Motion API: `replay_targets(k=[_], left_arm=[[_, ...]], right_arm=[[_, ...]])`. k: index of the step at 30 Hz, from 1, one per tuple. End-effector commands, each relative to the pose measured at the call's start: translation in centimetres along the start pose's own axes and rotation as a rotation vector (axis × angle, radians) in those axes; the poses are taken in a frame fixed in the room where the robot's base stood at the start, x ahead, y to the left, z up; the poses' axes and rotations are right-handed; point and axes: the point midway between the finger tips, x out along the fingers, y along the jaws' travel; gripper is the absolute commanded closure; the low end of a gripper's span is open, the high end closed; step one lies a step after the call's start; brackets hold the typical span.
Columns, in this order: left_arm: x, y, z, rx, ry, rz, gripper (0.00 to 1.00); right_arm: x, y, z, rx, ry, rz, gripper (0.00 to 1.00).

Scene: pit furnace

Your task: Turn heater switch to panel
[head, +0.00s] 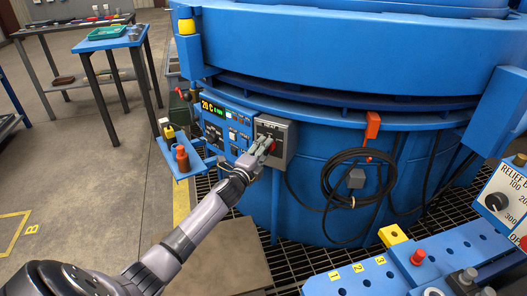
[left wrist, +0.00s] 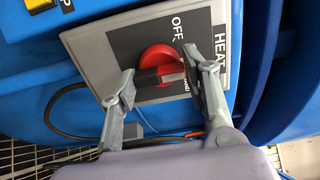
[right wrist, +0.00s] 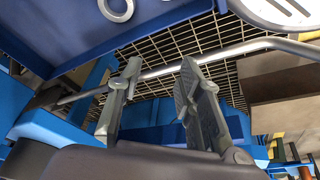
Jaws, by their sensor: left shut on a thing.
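The heater switch is a round red knob (left wrist: 158,58) on a grey box with a black plate; in the head view the grey switch box (head: 276,135) sits on the blue furnace wall. The plate reads "OFF" and part of "HEAT"; a label ending in "ND" shows beside the knob, the rest hidden by a finger. My left gripper (left wrist: 160,82) is shut on the knob, one finger at each side, and shows in the head view (head: 264,148). The exact pointer direction is partly hidden. My right gripper (right wrist: 155,90) is open and empty, its fingers apart.
A control panel (head: 225,128) with a "20 C" display stands left of the switch box. A coiled black cable (head: 328,180) hangs to the right. A metal rail (right wrist: 240,49) and floor grating lie beyond my right gripper. A blue bench (head: 370,280) stands at lower right.

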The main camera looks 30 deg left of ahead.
Motion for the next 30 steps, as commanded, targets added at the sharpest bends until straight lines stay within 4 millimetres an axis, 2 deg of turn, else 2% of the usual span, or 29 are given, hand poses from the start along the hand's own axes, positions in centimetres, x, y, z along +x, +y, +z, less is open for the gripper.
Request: replay_targets(k=[10, 20, 25, 30], left_arm=[[0.0, 0.1, 0.0, -0.001, 0.000, 0.001, 0.37], [-0.3, 0.1, 0.0, -0.001, 0.000, 0.001, 0.37], [-2.3, 0.2, 0.0, 0.000, 0.000, 0.002, 0.37], [-5.9, 0.2, 0.0, 0.000, 0.001, 0.004, 0.37]], right_arm=[[0.0, 0.0, 0.0, 0.000, 0.000, 0.000, 0.67], [0.0, 0.0, -0.2, 0.002, 0.005, 0.000, 0.67], [0.0, 0.0, -0.1, 0.002, 0.003, 0.000, 0.67], [0.0, 0.0, -0.1, 0.001, 0.002, 0.000, 0.67]])
